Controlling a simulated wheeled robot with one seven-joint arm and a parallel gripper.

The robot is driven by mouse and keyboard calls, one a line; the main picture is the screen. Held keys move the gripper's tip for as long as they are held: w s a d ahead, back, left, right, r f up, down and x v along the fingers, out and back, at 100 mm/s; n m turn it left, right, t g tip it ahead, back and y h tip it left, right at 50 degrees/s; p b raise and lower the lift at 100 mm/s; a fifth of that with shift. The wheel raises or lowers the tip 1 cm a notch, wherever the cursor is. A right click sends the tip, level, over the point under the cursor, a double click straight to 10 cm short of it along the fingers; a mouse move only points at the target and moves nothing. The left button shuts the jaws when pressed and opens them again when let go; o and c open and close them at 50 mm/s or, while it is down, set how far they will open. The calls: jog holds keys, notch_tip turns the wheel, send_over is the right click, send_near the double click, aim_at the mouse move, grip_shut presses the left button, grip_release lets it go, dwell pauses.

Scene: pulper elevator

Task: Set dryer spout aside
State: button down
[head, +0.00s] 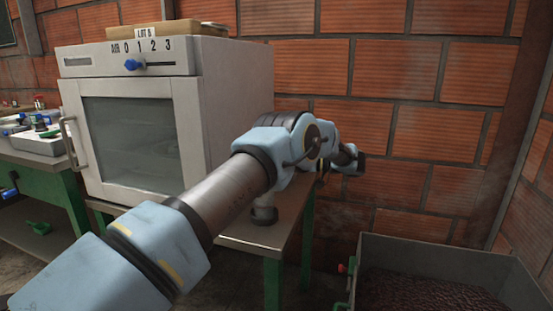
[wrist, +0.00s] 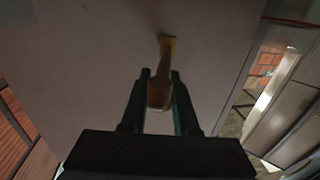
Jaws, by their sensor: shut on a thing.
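In the wrist view my gripper (wrist: 159,85) is shut on a small yellow-brown piece (wrist: 160,94), which I take to be the dryer spout. The piece is narrow, with a bent far end and a rounded near end between the two dark fingers. Behind it is a broad, plain pale surface; I cannot tell whether the piece touches it. The white dryer (head: 228,110) stands on the table in the head view. My arm reaches across its right side. My fingers and the held piece cannot be made out in the head view.
The dryer's table (head: 285,222) has a narrow strip free at its right end. A grey bin (head: 450,248) with dark contents stands on the right. A brick wall (head: 420,90) closes the back. A green-legged bench (head: 60,172) with small items is at the left.

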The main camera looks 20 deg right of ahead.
jog(key=c, duration=0.7)
grip_release()
jog(key=shift+d, duration=0.1)
jog(key=shift+b+v, duration=0.55)
jog(key=shift+v, duration=3.1)
